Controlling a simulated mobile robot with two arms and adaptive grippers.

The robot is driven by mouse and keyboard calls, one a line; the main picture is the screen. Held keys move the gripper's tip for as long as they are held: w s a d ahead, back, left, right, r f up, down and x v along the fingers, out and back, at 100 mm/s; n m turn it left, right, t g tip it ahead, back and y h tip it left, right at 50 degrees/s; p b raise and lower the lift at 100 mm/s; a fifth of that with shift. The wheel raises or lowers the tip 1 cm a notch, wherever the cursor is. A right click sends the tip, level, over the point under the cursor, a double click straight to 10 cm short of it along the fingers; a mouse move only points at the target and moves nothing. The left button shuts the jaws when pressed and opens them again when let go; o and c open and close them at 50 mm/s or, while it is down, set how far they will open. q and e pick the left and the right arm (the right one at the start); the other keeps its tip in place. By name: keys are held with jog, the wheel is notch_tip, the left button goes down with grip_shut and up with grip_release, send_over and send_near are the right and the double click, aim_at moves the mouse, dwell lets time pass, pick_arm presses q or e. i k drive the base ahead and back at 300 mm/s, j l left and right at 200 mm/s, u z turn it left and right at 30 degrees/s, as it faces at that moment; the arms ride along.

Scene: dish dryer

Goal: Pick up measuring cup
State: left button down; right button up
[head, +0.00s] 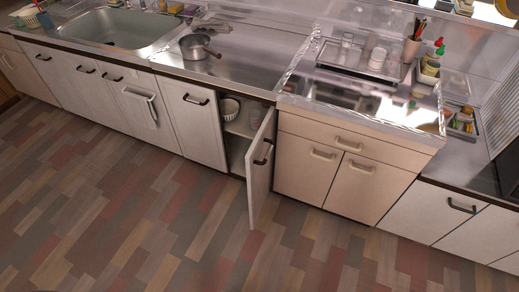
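I cannot single out a measuring cup for certain. A small clear, cup-like vessel (347,41) stands upright at the back of the raised dish dryer, behind its clear cover. A white cup (378,57) stands to its right on a tray. A grey metal pan (195,46) with a dark handle sits on the steel counter left of the dryer. A white ribbed bowl (229,108) is inside the open lower cabinet. Neither of my grippers is in view.
The cabinet door (260,168) stands open, jutting over the floor. The sink (120,28) is at the upper left. A utensil holder (412,48) and several bottles stand at the right. The steel counter (238,68) between pan and dryer is clear, as is the plank floor (150,220).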

aim_at(254, 115)
jog(key=i+j+u, duration=0.2)
jog(key=i+j, duration=0.25)
jog(key=i+j+u, duration=0.2)
jog(key=i+j, duration=0.15)
jog(key=i+j+u, duration=0.25)
jog(key=i, duration=0.35)
jog(key=i+j+u, duration=0.2)
jog(key=i, duration=0.3)
jog(key=z, duration=1.85)
jog(key=l, duration=0.3)
